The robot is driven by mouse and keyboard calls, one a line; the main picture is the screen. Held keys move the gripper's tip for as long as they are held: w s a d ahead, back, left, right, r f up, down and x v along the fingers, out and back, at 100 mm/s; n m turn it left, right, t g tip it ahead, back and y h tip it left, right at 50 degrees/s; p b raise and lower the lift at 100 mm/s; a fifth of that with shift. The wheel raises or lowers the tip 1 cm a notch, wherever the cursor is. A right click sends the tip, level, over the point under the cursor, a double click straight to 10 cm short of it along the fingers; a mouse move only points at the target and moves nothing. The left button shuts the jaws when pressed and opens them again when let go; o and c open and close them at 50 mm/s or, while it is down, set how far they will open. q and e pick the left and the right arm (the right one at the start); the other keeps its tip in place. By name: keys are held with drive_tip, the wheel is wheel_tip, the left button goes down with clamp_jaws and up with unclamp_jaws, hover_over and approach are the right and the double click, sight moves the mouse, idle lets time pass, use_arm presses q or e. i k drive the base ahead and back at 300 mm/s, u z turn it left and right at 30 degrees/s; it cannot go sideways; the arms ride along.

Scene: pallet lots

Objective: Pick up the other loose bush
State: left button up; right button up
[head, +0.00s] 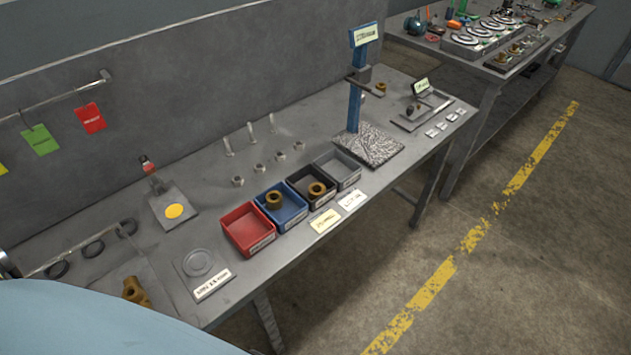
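Several brown bushes show in the head view. One bush (381,87) lies on the bench top near the back, just right of the blue stand. Another bush (134,290) is at the lower left on a grey plate, its lower part close to a pale blue shape in front. A flanged bush (274,199) is in the blue bin (291,220), and another bush (317,189) is in the black bin (325,201). Neither of my grippers is in view.
The bench also holds a red bin (248,232), a grey bin (346,173), a blue stand (354,100) on a speckled plate and a yellow-disc device (174,211). A second table (490,60) carries more parts. Floor with a yellow line (475,235) is clear at right.

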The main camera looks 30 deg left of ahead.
sight(381, 85)
drive_tip(key=z, duration=0.95)
drive_tip(key=i, duration=2.15)
drive_tip(key=u, duration=1.75)
